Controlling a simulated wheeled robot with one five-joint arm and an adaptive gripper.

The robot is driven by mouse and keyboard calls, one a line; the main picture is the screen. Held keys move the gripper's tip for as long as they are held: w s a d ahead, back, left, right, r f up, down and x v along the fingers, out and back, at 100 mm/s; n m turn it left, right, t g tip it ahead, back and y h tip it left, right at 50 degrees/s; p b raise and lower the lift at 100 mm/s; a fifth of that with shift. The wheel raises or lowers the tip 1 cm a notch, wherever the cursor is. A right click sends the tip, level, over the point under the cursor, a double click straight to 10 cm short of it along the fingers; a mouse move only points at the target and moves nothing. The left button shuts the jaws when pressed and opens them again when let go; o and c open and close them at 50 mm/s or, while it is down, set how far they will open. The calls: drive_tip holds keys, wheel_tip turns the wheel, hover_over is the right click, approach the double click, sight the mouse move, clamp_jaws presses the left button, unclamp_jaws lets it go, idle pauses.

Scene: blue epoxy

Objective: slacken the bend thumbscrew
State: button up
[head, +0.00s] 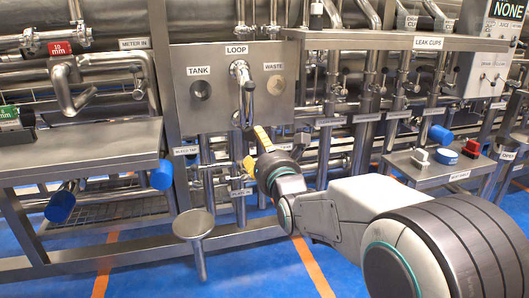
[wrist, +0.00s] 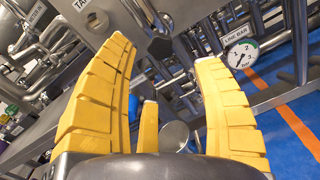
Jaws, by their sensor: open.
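The chrome bend (head: 243,88) comes out of the LOOP port on the steel panel (head: 215,112) and hangs down in front of it. A shiny curved pipe that looks like this bend shows at the top of the wrist view (wrist: 150,14), beyond my fingers. I cannot make out the thumbscrew itself for certain in either view. My gripper (head: 254,150) is just below the bend's lower end in the head view, seemingly apart from it.
The panel has TANK (head: 200,90) and WASTE (head: 274,85) ports. A LINE BAR gauge (wrist: 240,54) is beyond my right finger. A round steel stool (head: 194,224) stands below. Side tables (head: 88,150) and (head: 437,172) flank the panel. Pipes crowd behind.

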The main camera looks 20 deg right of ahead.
drive_tip(key=shift+s, duration=0.75)
drive_tip(key=shift+r, duration=0.1)
